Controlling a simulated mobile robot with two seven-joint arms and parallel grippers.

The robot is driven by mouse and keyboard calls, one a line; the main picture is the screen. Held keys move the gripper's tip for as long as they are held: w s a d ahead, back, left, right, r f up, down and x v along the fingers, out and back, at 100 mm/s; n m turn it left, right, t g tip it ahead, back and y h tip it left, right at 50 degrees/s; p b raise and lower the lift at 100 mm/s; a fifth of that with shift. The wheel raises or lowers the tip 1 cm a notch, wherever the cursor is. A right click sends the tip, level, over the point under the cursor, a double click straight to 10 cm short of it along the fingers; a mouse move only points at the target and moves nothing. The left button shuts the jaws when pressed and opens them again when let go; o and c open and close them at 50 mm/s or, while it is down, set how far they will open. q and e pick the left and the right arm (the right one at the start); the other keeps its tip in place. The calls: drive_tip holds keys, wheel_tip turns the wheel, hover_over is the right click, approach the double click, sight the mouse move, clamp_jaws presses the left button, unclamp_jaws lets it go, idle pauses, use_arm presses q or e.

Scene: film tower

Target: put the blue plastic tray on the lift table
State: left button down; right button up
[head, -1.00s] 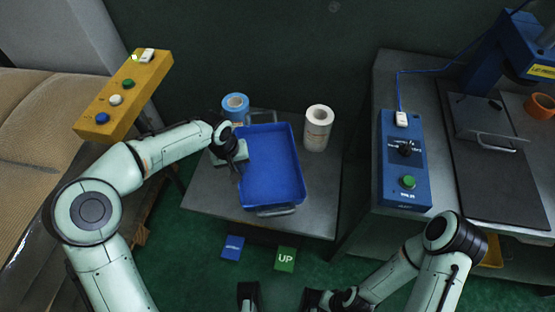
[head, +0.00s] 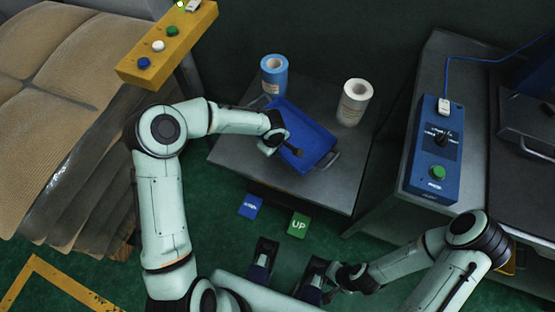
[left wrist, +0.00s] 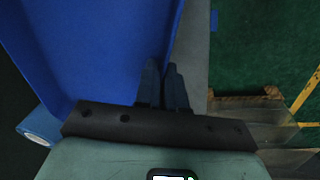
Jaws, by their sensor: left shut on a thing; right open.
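The blue plastic tray (head: 312,137) shows in the head view over the grey top of the lift table (head: 235,156). I cannot tell whether its underside touches the top. Its metal handle (head: 332,161) points to the front right. My left gripper (head: 291,148) is shut on the tray's near left wall and hides part of it. In the left wrist view the fingers (left wrist: 163,88) are at the tray's edge, and the tray (left wrist: 85,50) fills the upper left. My right gripper (head: 289,272) is open and empty, in front of the table and apart from it.
A blue-labelled roll (head: 273,76) and a white roll (head: 354,102) stand on the table behind and right of the tray. A green UP pedal (head: 298,224) and a blue pedal (head: 250,207) lie in front. A blue control box (head: 434,165) sits on the right bench; a yellow button box (head: 165,45) is upper left.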

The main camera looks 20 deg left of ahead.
use_arm(q)
wheel_tip(320, 180, down, 12)
drive_tip(key=shift+r+b, duration=0.1)
drive_tip(key=shift+b, duration=0.5)
drive_tip(key=c, duration=1.3)
unclamp_jaws()
drive_tip(key=shift+o, duration=0.4)
drive_tip(key=shift+r, duration=0.1)
